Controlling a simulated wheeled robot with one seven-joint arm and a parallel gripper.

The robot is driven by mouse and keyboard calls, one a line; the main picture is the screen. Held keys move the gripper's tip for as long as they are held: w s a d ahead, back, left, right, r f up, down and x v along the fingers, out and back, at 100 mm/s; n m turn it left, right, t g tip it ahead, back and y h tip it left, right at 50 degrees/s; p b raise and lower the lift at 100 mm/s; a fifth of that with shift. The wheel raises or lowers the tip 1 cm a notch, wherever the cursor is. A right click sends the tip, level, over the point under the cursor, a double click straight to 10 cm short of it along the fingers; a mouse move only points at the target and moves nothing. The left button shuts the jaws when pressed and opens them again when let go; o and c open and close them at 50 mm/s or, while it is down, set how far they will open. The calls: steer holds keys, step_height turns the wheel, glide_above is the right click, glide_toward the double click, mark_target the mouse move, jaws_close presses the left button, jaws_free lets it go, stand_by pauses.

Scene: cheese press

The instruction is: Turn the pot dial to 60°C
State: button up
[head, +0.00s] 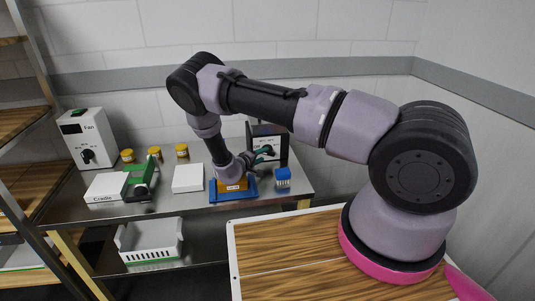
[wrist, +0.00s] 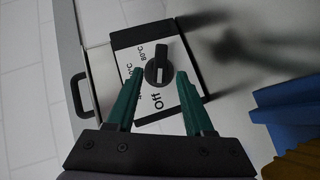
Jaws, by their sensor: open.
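The pot (head: 283,140) stands at the back right of the metal table, its front partly hidden by my arm. In the wrist view its white dial panel (wrist: 172,97) shows "Off" and temperature labels, small and partly covered by a finger. The black pot dial (wrist: 158,65) has a white mark at its lower end, towards "Off". My gripper (wrist: 160,73) has its green fingers open, one on each side of the dial; whether they touch it I cannot tell. In the head view my gripper (head: 265,152) is at the pot's front.
A blue tray (head: 214,198) with an orange block lies below my wrist, beside a blue-and-white container (head: 283,178). A black handle (wrist: 78,95) projects beside the panel.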

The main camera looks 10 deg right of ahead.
mark_target(266, 153)
steer(key=x, duration=0.5)
jaws_close()
